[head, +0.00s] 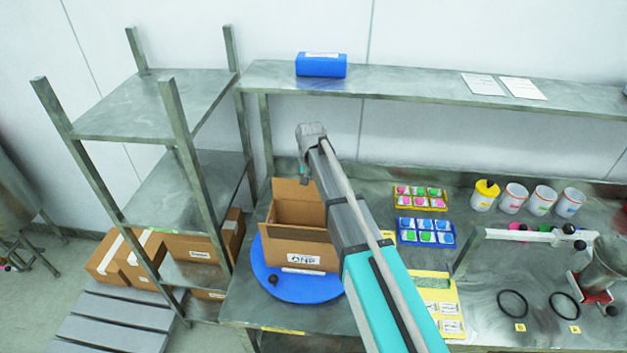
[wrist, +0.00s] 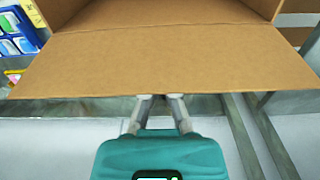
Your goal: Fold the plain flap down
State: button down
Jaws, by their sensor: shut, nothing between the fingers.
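An open cardboard box (head: 296,252) with a label on its front stands on a blue round turntable (head: 262,284). A plain flap (head: 290,190) stands up at the box's back edge. In the wrist view this flap (wrist: 165,62) spreads wide, with no marking visible, and the box's inside (wrist: 165,12) shows beyond it. My gripper (wrist: 161,97) is shut and empty, with its fingertips at the middle of the flap's outer edge. I cannot tell whether they touch it. In the head view my gripper (head: 305,178) points down beside the flap; the arm hides the box's right side.
A shelf holding a blue box (head: 321,65) runs above the bench's back. A metal rack (head: 165,105) stands left.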

jog(key=shift+s+a, duration=0.1)
jog(key=shift+s, duration=2.85)
jog(key=shift+s+f+b, duration=0.75)
jog(key=shift+f+b, duration=0.15)
jog(key=shift+f, duration=0.05)
jog(key=shift+f+b, duration=1.1)
jog(key=shift+b, duration=0.05)
jog(key=shift+r, duration=0.2)
notch_tip(320, 180, up, 8)
jog(key=p, duration=0.8)
jog(key=shift+f, duration=0.15)
